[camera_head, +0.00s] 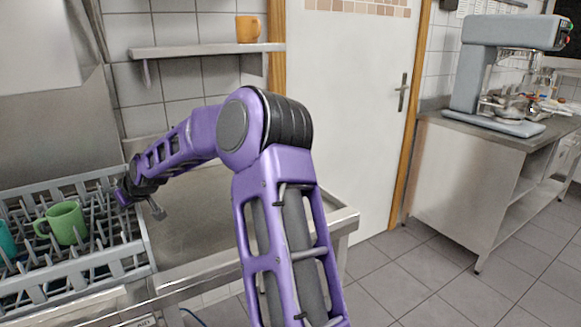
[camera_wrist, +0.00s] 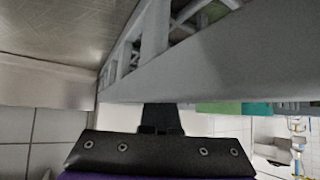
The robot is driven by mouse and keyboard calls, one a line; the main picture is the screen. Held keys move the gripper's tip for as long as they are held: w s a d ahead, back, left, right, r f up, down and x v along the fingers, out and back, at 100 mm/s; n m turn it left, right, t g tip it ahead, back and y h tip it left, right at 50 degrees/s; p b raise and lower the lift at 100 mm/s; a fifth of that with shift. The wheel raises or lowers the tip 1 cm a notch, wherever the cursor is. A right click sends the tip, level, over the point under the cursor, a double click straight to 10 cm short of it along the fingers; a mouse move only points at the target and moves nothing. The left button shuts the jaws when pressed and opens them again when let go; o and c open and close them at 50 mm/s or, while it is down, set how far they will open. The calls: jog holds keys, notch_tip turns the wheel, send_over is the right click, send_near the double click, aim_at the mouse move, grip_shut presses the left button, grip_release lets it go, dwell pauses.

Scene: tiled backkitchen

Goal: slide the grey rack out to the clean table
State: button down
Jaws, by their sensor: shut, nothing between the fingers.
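The grey rack (camera_head: 110,268) sits at the left of the head view, with rows of upright prongs. It holds a green mug (camera_head: 66,222) and a teal cup (camera_head: 5,240), cut by the picture edge. The clean table (camera_head: 195,240) is the bare steel surface right of the rack. My gripper (camera_head: 150,200) is at the rack's far right corner, partly hidden by my wrist. In the wrist view my gripper's dark fingers (camera_wrist: 160,117) are shut and empty, right against the rack's wall (camera_wrist: 205,65). I cannot tell whether they touch it.
A steel housing (camera_head: 45,70) rises behind the rack. A white door (camera_head: 345,110) is beyond. A side counter (camera_head: 470,145) with a grey mixer (camera_head: 485,75) stands at the right. The tiled floor between is clear.

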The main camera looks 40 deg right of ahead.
jog(key=s+d+p, duration=0.2)
jog(key=s+d, duration=0.1)
jog(key=d, duration=1.2)
jog(key=s+d+p, duration=0.3)
jog(key=d, duration=1.3)
jog(key=s+d+p, duration=0.2)
jog(key=s+d, duration=0.1)
jog(key=d, duration=1.2)
jog(key=shift+s+d, duration=0.2)
jog(key=shift+d, duration=0.05)
jog(key=shift+f, duration=0.15)
jog(key=shift+w+a+b, duration=0.15)
jog(key=shift+a+b, duration=0.4)
jog(key=shift+a, duration=0.35)
notch_tip(320, 180, up, 8)
jog(key=p, duration=0.3)
jog(key=shift+p, duration=0.3)
jog(key=shift+w, duration=0.1)
